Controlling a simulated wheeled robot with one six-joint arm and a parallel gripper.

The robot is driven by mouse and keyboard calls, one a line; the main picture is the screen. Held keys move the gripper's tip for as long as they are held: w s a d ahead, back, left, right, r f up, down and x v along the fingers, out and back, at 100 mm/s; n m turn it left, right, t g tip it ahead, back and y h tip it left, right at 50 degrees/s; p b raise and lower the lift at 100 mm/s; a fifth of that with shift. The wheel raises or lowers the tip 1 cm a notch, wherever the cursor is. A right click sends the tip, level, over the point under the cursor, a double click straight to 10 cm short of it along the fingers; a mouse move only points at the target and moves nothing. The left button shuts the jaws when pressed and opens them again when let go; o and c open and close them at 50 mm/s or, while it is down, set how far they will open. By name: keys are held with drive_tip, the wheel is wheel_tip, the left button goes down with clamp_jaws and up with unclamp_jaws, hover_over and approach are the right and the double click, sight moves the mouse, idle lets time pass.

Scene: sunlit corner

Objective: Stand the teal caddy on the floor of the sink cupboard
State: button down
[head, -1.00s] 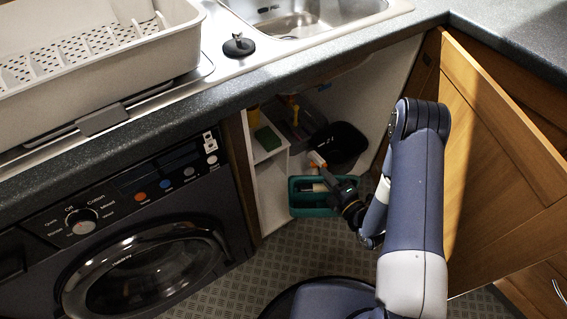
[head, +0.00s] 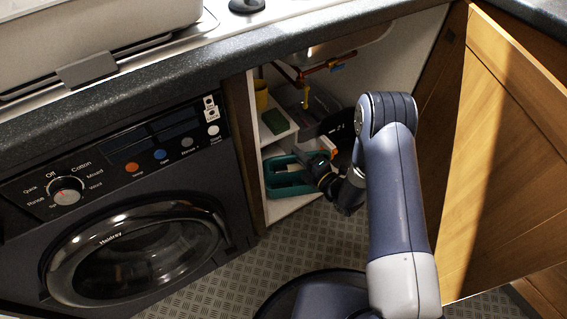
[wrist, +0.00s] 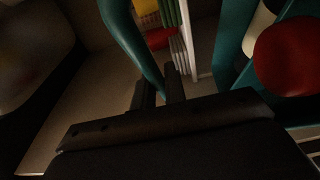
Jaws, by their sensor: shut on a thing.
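The teal caddy (head: 284,191) is in the opening of the sink cupboard, low down beside the white shelf unit. My gripper (head: 318,168) reaches in from the right. In the wrist view, its fingers (wrist: 160,92) are shut on the caddy's teal handle (wrist: 133,42). The caddy's wall and a round red thing (wrist: 288,56) inside it show at the right of that view. The pale cupboard floor (head: 287,208) shows along the caddy's front. I cannot tell whether the caddy's base touches it.
A green sponge (head: 274,122) and a yellow cup (head: 261,96) sit on the shelves at left. A black bin (head: 338,127) stands behind my gripper. Red and yellow pipework (head: 325,68) hangs above. The wooden door (head: 500,150) stands open at right; the washing machine (head: 130,215) is at left.

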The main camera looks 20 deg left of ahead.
sight(312, 190)
drive_tip(key=b+x, duration=0.1)
drive_tip(key=x, duration=0.7)
drive_tip(key=shift+d+f+b, duration=0.15)
drive_tip(key=shift+f+b, duration=2.1)
drive_tip(key=shift+f, duration=3.7)
drive_tip(key=shift+f, duration=0.15)
drive_tip(key=c, duration=1.5)
unclamp_jaws()
drive_tip(key=shift+s, duration=0.1)
drive_tip(key=shift+o, duration=0.2)
drive_tip(key=shift+r, duration=0.25)
drive_tip(key=p+v, duration=0.3)
drive_tip(key=v, duration=0.9)
drive_tip(key=shift+f, duration=0.15)
